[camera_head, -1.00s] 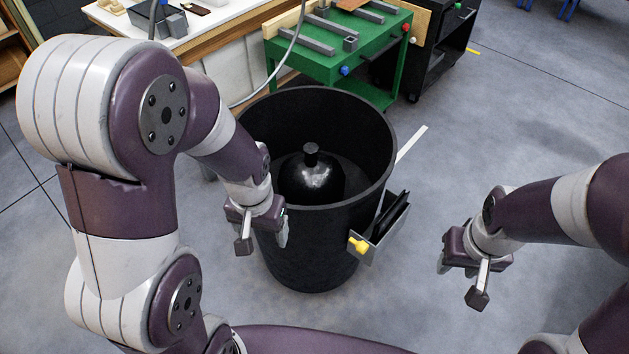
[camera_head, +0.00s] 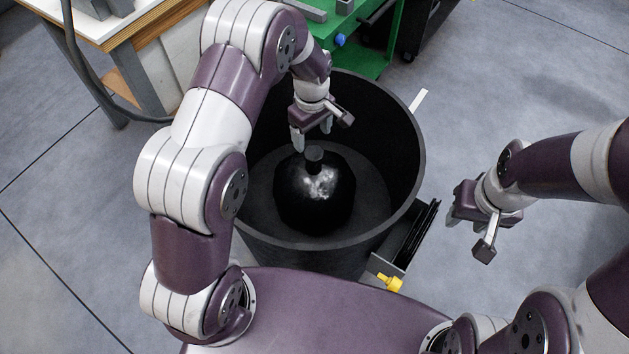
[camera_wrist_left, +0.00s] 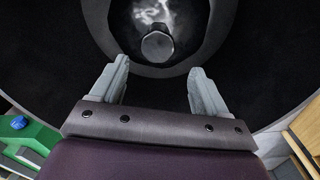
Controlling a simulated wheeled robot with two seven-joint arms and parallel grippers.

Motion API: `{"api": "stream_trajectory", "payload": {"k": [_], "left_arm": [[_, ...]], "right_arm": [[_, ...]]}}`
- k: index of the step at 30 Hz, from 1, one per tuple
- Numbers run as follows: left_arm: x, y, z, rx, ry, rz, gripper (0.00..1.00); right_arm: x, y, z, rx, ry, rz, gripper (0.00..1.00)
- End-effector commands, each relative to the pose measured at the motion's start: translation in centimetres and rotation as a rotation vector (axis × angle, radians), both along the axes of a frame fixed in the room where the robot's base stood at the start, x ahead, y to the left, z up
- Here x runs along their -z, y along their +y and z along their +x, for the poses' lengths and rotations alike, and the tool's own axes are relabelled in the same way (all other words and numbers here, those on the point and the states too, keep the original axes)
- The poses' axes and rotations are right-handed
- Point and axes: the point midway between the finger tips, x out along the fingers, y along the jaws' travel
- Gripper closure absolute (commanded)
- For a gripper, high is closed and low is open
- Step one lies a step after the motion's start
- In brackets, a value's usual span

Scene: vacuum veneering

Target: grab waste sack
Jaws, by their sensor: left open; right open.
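The waste sack (camera_head: 316,195) is a shiny black rounded bag with a short tied neck (camera_head: 314,156) on top. It sits upright inside a large black bin (camera_head: 408,130). My left gripper (camera_head: 312,138) is open, over the bin's inside, just above and behind the neck in the head view. In the left wrist view the two open fingers (camera_wrist_left: 157,85) point toward the neck (camera_wrist_left: 157,44), which lies beyond the tips and not clearly between them. My right gripper (camera_head: 466,232) is open and empty, out to the right of the bin.
A green cart (camera_head: 372,62) stands behind the bin. A wooden-edged table (camera_head: 150,40) is at the back left. The floor to the right is clear.

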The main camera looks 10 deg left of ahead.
Motion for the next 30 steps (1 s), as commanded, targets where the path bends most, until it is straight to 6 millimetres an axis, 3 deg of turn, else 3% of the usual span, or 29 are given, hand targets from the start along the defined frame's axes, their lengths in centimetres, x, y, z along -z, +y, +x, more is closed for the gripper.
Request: {"api": "stream_trajectory", "payload": {"k": [6,11,18,27,30], "left_arm": [[5.2,0.0,-0.1,-0.003,0.004,0.001,0.25],[7.1,0.0,0.0,-0.002,0.002,0.000,0.25],[11.3,-0.4,0.0,-0.003,0.003,0.001,0.25],[12.1,-0.4,0.1,-0.002,0.001,0.001,0.25],[12.1,-0.4,0.1,-0.002,0.001,0.001,0.58]], "right_arm": [[0.7,0.0,0.0,0.000,0.000,0.000,0.57],[0.9,0.0,0.0,0.000,0.000,0.000,0.57],[1.4,0.0,0.0,0.000,0.000,0.000,0.57],[1.4,0.0,0.0,0.000,0.000,0.000,0.57],[1.4,0.0,0.0,0.000,0.000,0.000,0.57]]}}
